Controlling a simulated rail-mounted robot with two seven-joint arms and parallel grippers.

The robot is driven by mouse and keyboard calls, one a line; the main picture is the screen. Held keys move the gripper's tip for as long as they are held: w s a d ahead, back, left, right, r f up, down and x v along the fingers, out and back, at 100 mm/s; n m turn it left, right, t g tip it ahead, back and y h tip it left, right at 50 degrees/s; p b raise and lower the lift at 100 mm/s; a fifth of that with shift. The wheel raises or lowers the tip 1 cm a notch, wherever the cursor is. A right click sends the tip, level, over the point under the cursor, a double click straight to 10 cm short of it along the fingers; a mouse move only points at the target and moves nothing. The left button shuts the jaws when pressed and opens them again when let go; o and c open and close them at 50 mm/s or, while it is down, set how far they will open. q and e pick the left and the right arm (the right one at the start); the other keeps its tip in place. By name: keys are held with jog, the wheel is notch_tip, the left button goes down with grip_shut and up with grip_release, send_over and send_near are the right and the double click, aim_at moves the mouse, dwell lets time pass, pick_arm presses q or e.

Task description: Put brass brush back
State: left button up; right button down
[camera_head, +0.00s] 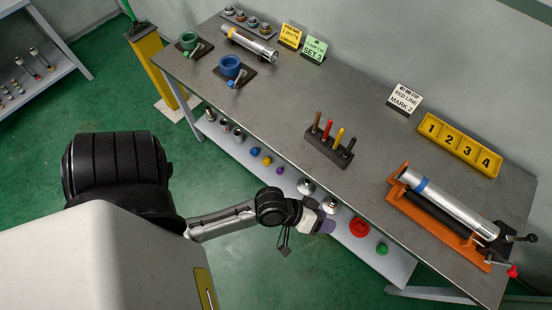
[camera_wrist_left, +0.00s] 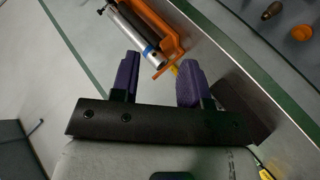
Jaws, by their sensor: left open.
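A dark tool rack (camera_head: 329,150) stands on the bench with upright handles in brown (camera_head: 316,122), red (camera_head: 328,127), yellow (camera_head: 339,136) and black (camera_head: 349,146). I cannot tell which, if any, is the brass brush. My left gripper (camera_head: 327,220) is low at the bench's front edge, in front of the rack and apart from it. In the left wrist view its purple fingers (camera_wrist_left: 157,80) are spread with nothing held between them. A small yellow piece shows beside the right finger there, partly hidden. My right gripper is not in view.
An orange vise (camera_head: 437,228) holds a silver pipe (camera_head: 446,203) at the bench's right. A yellow numbered tray (camera_head: 458,144) lies behind. Another pipe (camera_head: 249,43) and blue cup (camera_head: 230,66) are far left. The lower shelf carries a red disc (camera_head: 359,228).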

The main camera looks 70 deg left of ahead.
pick_arm(q)
jog(key=s+a+f+m+g+y, duration=0.2)
jog(key=s+a+m+g+y, duration=0.3)
jog(key=s, duration=0.7)
jog(key=a+m+g, duration=0.1)
jog(key=a, duration=0.1)
jog(key=shift+s+a+f+m+g, duration=0.2)
jog(key=shift+a+f+m+g, duration=0.1)
jog(key=shift+a+m+g, duration=0.1)
notch_tip(320, 180, up, 27)
jog(key=p, duration=2.6)
jog(key=shift+p, duration=0.4)
